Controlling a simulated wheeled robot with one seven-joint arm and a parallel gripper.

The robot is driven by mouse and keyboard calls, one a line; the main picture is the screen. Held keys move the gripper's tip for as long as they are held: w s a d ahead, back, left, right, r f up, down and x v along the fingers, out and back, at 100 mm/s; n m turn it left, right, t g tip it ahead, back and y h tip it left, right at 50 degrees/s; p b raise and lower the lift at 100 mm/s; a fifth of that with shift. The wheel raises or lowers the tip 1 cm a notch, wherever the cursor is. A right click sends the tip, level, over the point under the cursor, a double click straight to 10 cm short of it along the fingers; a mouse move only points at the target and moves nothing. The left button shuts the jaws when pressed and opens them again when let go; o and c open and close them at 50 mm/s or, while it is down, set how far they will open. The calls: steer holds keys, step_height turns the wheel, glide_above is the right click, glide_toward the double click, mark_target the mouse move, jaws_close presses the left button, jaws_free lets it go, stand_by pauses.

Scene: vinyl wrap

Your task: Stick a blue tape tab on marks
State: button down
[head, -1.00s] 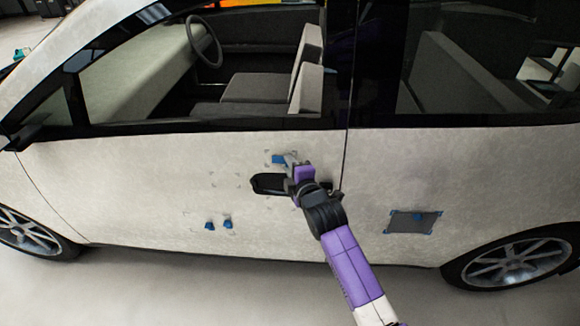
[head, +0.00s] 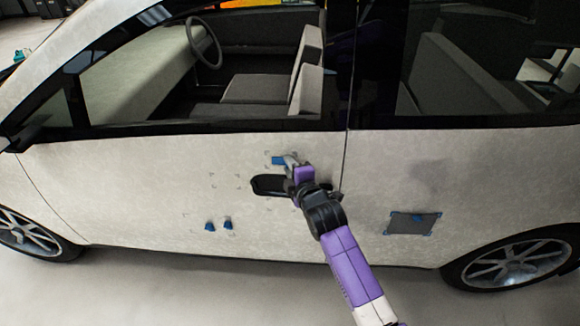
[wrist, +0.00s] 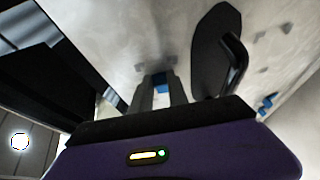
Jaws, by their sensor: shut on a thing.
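My gripper (head: 287,161) is shut on a blue tape tab (head: 277,160) just above the dark door handle (head: 267,184). In the wrist view the blue tab (wrist: 160,83) shows between the two grey fingers, close to the pale door panel; I cannot tell whether it touches. Faint grey corner marks (head: 239,176) lie on the door left of the handle. Two blue tabs, one at the left (head: 210,226) and one at the right (head: 228,223), sit on the door lower left of the handle. The gripper partly hides the surface behind it.
The handle (wrist: 219,52) stands out close to the fingers in the wrist view. The side window (head: 200,80) is above the gripper.

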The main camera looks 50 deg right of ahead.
stand_by(0.3)
steer(key=c, duration=1.2)
jaws_free()
steer(key=v, duration=0.7)
steer(key=shift+s+a+b, duration=0.2)
steer(key=shift+s+b, duration=0.15)
steer(key=shift+b, duration=0.1)
